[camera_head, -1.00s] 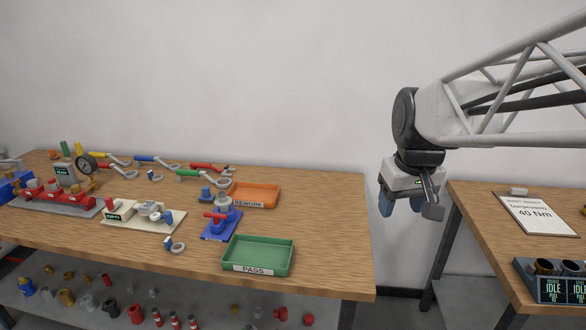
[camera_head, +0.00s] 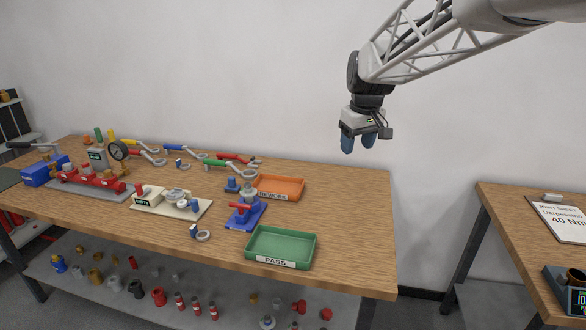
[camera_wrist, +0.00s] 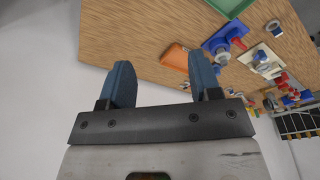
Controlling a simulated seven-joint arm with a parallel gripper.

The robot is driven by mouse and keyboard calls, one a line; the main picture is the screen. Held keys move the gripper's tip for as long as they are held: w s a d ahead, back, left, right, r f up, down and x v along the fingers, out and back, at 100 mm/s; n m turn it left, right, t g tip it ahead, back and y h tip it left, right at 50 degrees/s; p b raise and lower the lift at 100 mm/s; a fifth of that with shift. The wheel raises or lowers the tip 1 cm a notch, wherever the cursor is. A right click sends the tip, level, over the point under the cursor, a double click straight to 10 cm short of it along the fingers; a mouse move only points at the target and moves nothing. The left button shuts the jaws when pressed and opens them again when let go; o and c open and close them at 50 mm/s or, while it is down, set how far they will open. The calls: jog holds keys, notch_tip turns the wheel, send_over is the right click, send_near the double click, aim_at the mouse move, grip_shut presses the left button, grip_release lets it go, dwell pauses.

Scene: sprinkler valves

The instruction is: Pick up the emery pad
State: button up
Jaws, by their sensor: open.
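I cannot make out an emery pad for certain in either view. My gripper (camera_head: 358,143) hangs in the air above and behind the right end of the left workbench, fingers down. In the wrist view its two blue fingers (camera_wrist: 163,72) are apart with nothing between them. Beyond them lies the bench top.
The wooden workbench (camera_head: 345,215) holds a green PASS tray (camera_head: 280,247), an orange REWORK tray (camera_head: 279,187), a blue vise-like fixture (camera_head: 246,212), a cream plate (camera_head: 170,205) and a red manifold (camera_head: 90,184). A second bench (camera_head: 515,225) with a clipboard stands at right, across a gap.

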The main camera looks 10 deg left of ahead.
jog(key=w+a+f+n, duration=0.2)
jog(key=w+a+f, duration=0.1)
jog(key=w+a, duration=0.65)
jog(key=n+g, duration=0.2)
jog(key=n, duration=0.6)
send_over(231, 177)
jog(key=d, duration=0.1)
jog(key=shift+y, duration=0.3)
notch_tip(231, 177, down, 22)
jog(key=shift+w+r, duration=0.1)
jog(key=shift+r, duration=0.1)
jog(key=shift+a+f, duration=0.1)
jog(key=shift+f, duration=1.15)
jog(key=shift+a+f, duration=0.25)
jog(key=shift+f, duration=1.05)
jog(key=shift+a+f, duration=0.25)
jog(key=shift+f, duration=1.05)
